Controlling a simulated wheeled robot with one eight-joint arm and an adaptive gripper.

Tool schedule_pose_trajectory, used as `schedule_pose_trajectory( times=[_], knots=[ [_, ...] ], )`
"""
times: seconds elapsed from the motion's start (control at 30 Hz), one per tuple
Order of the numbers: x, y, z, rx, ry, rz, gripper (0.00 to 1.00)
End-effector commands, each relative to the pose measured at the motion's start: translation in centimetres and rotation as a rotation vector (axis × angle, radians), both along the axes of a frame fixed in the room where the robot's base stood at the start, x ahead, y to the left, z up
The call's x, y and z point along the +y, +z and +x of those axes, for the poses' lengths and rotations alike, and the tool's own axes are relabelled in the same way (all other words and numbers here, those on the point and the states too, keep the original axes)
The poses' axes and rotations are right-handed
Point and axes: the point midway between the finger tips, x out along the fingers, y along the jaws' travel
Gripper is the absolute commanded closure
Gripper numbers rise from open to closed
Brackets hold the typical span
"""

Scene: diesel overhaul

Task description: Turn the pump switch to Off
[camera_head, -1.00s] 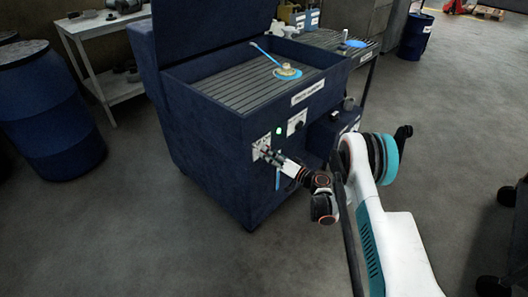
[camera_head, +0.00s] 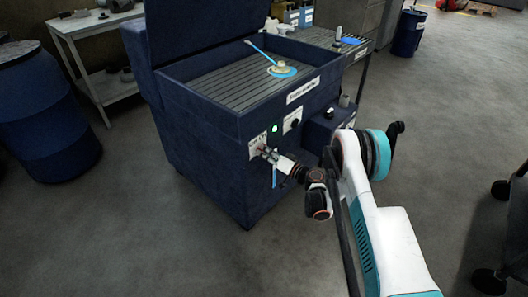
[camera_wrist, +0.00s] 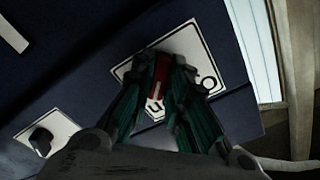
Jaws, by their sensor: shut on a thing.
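The pump switch (camera_wrist: 158,72) is a red lever on a white plate (camera_wrist: 190,40) with dark lettering on the washer's dark blue front. In the wrist view my gripper (camera_wrist: 160,82) is shut on the lever, one finger on each side, and the fingers hide part of the plate. In the head view my gripper (camera_head: 268,154) reaches the switch plate (camera_head: 257,145) from the right. The switch itself is too small there to read its setting.
The washer's open basin (camera_head: 225,82) holds a blue brush and a pale part. A green lamp (camera_head: 276,128) glows beside the switch. A second, black knob (camera_head: 295,123) sits to its right. A blue drum (camera_head: 50,125) stands left. The floor in front is clear.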

Motion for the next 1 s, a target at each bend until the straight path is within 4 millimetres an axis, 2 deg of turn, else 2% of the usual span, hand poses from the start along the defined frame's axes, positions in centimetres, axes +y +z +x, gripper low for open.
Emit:
schedule_pose_trajectory(
  times=[0.27, 1.0],
  knots=[
    [-0.01, -0.02, -0.02, -0.072, -0.001, -0.058, 0.94],
    [0.17, -0.08, -0.29, -0.827, 0.0, -0.654, 0.94]
  ],
)
